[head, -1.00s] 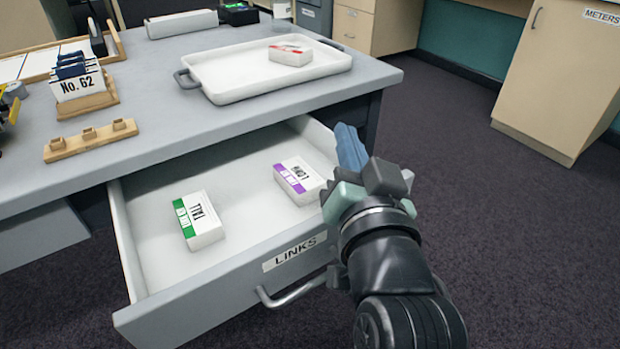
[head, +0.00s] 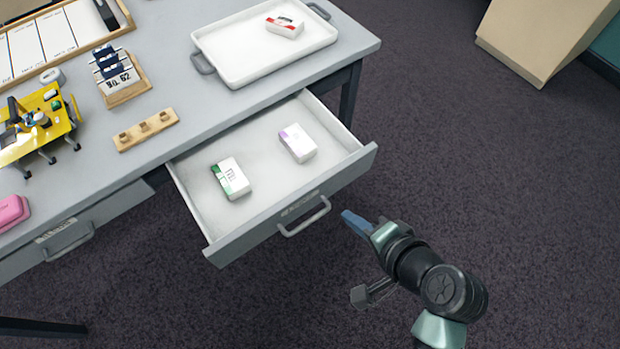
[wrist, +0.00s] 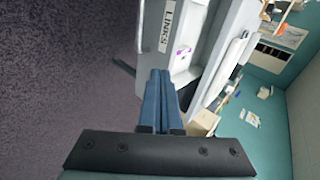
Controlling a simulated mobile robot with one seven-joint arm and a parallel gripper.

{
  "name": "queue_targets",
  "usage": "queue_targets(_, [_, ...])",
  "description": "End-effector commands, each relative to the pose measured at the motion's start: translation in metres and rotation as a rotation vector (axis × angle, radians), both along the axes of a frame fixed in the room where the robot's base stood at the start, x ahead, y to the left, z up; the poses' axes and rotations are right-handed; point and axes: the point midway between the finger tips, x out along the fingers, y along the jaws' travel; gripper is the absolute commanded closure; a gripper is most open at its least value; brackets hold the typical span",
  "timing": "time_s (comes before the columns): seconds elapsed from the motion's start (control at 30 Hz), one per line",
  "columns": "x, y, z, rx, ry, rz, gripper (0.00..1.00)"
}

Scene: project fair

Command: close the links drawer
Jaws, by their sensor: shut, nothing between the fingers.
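The links drawer (head: 236,231) is pulled out of the grey table. Its grey front carries a label and a bar handle (head: 305,217). Inside lie a white box with a green end (head: 232,178) and a white box with a purple end (head: 298,143). My gripper (head: 345,215) is shut and empty, in front of the drawer front and just right of the handle, apart from it. In the wrist view the shut blue fingers (wrist: 159,75) point toward the drawer front, with the LINKS label (wrist: 165,27) beyond them.
The grey tabletop (head: 180,85) holds a white tray (head: 245,72) with a red-and-white box, a wooden card holder (head: 125,90), a peg strip (head: 146,130) and a yellow model (head: 38,122). Another drawer (head: 80,230) is at left.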

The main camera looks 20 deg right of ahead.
Motion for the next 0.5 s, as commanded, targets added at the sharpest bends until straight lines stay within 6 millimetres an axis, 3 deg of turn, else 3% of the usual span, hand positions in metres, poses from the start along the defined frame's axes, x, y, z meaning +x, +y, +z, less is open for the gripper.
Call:
queue_targets(0.03, [-0.010, 0.001, 0.010, 0.031, 0.025, -0.010, 1.00])
queue_targets(0.23, [-0.024, 0.004, 0.007, 0.088, 0.061, -0.024, 1.00])
queue_targets(0.5, [-0.001, 0.013, -0.019, 0.092, 0.061, -0.021, 1.00])
